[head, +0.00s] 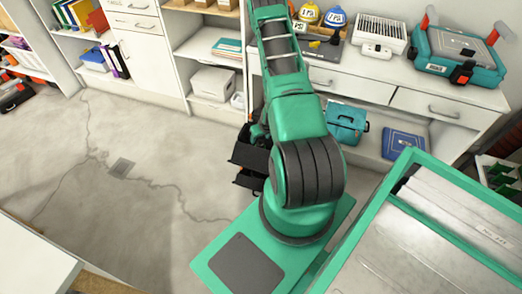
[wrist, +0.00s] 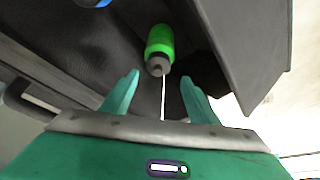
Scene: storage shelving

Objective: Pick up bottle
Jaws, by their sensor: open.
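No part of the bottle appears held, and the cap lies around the level of the fingertips in the picture.
Dark walls of a container surround the bottle, with a slanted grey panel (wrist: 245,40) close on the right. A blue item (wrist: 93,2) shows at the top left. In the head view, black bins (head: 249,156) stand beside my arm, below the white counter (head: 375,88). The floor at left is clear.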

